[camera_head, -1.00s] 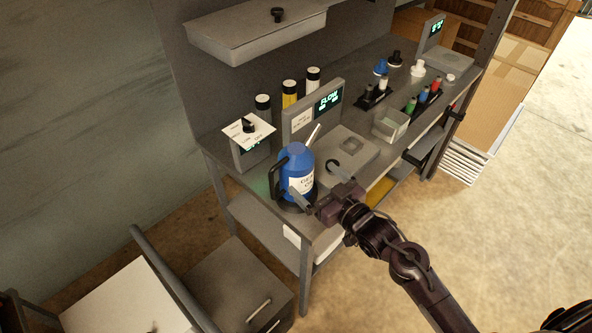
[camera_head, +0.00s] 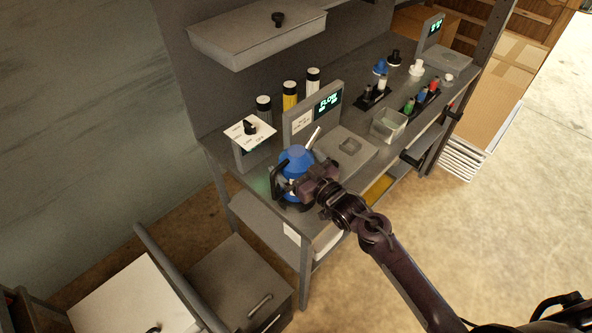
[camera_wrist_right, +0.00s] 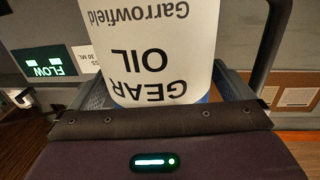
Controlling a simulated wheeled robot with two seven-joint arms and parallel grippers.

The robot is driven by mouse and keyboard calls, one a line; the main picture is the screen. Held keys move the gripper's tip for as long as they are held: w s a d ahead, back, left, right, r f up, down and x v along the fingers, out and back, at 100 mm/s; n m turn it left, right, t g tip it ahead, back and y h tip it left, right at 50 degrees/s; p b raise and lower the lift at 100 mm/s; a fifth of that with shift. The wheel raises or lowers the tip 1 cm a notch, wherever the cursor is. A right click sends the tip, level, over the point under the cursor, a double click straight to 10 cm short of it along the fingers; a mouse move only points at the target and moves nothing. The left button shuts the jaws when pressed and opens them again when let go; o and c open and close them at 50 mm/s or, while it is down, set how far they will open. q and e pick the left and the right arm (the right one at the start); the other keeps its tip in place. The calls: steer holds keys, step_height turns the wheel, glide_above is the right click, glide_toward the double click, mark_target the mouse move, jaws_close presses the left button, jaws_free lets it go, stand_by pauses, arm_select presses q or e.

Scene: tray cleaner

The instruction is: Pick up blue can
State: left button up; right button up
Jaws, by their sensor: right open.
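The blue can (camera_head: 297,157) stands upright near the left front corner of the grey workbench (camera_head: 253,182). It has a dark handle on its left and a pale spout pointing up to the right. My right gripper (camera_head: 294,186) is open, with its fingers at the can's body and the palm close in front. In the right wrist view the can's white label (camera_wrist_right: 155,50), reading "GEAR OIL" upside down, sits between the two fingers (camera_wrist_right: 160,92). I cannot tell whether the fingers touch the can. My left gripper is not in view.
A panel with a "FLOW" display (camera_head: 314,110) stands behind the can. A white card with a black knob (camera_head: 249,131) is to its left. A shelf (camera_head: 257,43) hangs above.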

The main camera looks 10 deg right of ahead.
steer(key=c, duration=1.6)
steer(key=shift+r, duration=0.2)
steer(key=shift+c, duration=0.4)
steer(key=shift+r, duration=0.1)
